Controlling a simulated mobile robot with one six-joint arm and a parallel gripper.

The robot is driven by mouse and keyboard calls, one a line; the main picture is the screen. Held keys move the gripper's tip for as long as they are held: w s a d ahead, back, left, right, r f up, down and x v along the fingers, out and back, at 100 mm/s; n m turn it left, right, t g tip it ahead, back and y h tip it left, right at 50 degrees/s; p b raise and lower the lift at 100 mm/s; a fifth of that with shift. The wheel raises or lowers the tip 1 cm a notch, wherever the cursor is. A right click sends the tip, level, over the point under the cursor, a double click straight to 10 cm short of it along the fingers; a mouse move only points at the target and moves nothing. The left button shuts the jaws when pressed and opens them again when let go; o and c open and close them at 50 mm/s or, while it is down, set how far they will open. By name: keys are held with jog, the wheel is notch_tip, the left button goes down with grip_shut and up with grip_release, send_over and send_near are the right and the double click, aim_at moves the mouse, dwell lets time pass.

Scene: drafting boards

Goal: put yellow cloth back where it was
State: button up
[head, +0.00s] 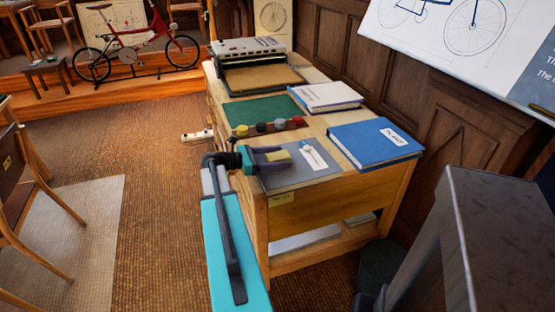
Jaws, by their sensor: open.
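The yellow cloth (279,156) shows as a small yellow patch at the fingers of my gripper (284,158), over the grey mat (285,178) at the near end of the wooden desk. My gripper has purple fingers, reaches in from the left and is open. The fingers hide part of the cloth. I cannot tell whether they touch it.
A small white item (314,158) lies on the mat, right of my gripper. A blue binder (360,142) is farther right. A rack of coloured round pieces (270,128), a green mat (262,109) and a white binder (325,96) lie behind. A dark wooden chair (22,190) stands left.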

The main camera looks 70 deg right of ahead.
aim_at(278, 156)
jog(key=c, duration=1.2)
jog(key=shift+r, duration=0.1)
jog(key=shift+r, duration=0.7)
notch_tip(278, 156, up, 2)
jog(key=a, duration=0.5)
jog(key=a+r+b, duration=0.1)
jog(key=a, duration=1)
jog(key=shift+s+r, duration=0.2)
jog(key=shift+s, duration=0.2)
